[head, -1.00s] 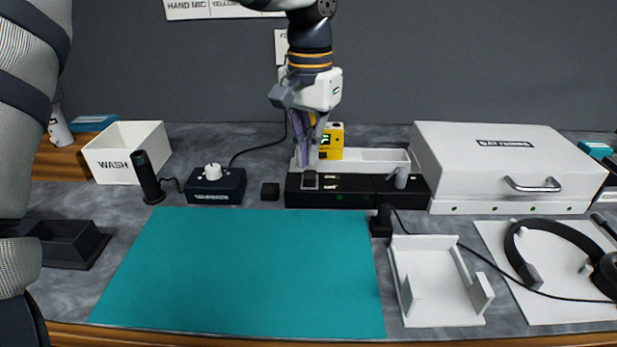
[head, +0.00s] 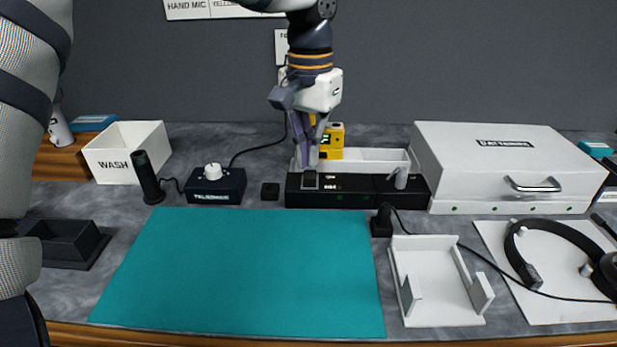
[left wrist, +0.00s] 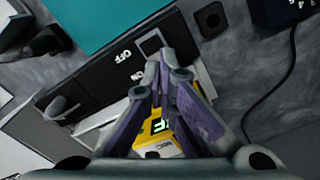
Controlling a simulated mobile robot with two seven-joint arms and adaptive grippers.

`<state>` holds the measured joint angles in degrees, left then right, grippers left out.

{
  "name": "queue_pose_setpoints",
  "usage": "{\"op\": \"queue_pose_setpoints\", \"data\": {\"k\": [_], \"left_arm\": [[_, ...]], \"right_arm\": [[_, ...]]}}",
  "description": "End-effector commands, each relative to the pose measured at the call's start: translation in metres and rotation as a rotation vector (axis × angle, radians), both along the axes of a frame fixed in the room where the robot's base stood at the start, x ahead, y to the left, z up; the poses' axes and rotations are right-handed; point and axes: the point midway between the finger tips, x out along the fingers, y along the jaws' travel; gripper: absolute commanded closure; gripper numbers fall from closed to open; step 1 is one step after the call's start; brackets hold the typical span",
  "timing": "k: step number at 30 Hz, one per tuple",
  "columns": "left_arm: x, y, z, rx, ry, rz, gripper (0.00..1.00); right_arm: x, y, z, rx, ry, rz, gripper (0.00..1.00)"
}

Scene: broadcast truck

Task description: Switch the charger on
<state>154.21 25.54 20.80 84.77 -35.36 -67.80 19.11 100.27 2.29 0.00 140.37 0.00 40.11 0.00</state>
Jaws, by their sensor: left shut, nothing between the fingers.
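The charger (head: 355,199) is a long black box at the back middle of the bench, with white bays behind it. A small grey-framed rocker switch (head: 310,181) sits toward its left end. The switch also shows in the left wrist view (left wrist: 151,42), with OFF and ON lettering beside it. My left gripper (head: 311,166) points down at the switch, shut and empty. In the left wrist view its fingertips (left wrist: 161,62) are at the switch's edge; I cannot tell whether they touch it. They hide part of the switch area. My right gripper is not in view.
A yellow pack (head: 331,140) stands behind the charger, close to my fingers. A black box with a white knob (head: 212,184) stands to the left, a white case (head: 500,170) to the right. The teal mat (head: 240,270) in front is clear.

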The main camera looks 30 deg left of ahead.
Motion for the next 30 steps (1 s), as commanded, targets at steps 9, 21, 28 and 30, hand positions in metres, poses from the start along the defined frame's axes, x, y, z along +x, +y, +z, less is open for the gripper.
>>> {"op": "queue_pose_setpoints", "data": {"k": [9,21,28,30], "left_arm": [[0.0,0.0,-0.005,0.0,0.001,0.0,1.0],[0.0,0.0,-0.011,0.0,0.0,-0.001,1.0],[0.0,0.0,-0.015,0.0,0.002,-0.001,1.0],[0.0,0.0,-0.016,0.0,0.002,-0.001,1.0]], "right_arm": [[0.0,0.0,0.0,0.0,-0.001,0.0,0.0],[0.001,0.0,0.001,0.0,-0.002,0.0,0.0],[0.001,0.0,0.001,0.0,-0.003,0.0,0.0],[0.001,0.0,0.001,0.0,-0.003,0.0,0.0]]}}
